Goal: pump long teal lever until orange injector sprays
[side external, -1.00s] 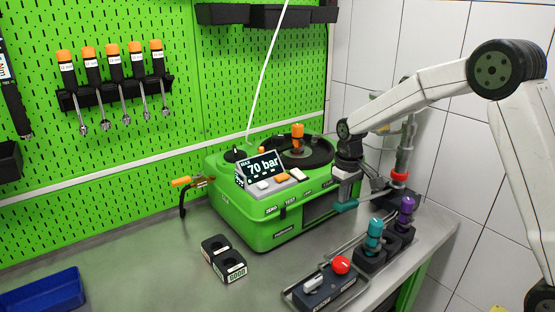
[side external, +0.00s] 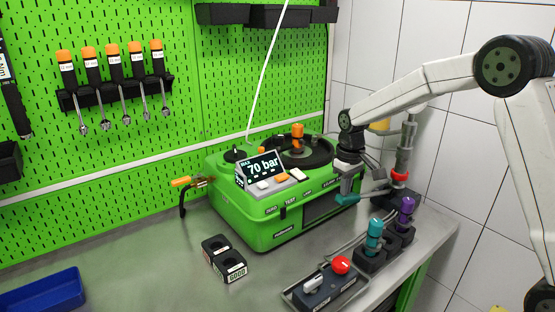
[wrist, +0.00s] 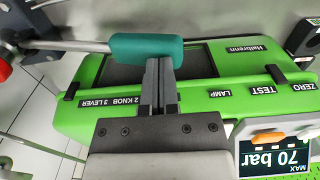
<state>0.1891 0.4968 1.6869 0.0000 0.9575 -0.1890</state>
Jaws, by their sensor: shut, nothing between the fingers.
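The long lever has a teal handle (side external: 347,199) at the front right of the green testbench (side external: 240,215). In the wrist view the teal handle (wrist: 147,48) lies level across the picture, with its metal rod running left. My gripper (side external: 348,187) is shut and empty, pointing down at the handle. In the wrist view my gripper's fingertips (wrist: 159,62) meet the handle's near edge; they look to be touching it. The orange injector (side external: 297,131) stands upright on the bench's round black top. The display (side external: 262,167) reads 70 bar, with MAX above it.
A pump column with a red collar (side external: 400,176) stands right of the lever. Teal-capped (side external: 375,230) and purple-capped (side external: 406,207) parts stand in black holders in front. A red-knobbed box (side external: 328,288) sits on the front tray.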

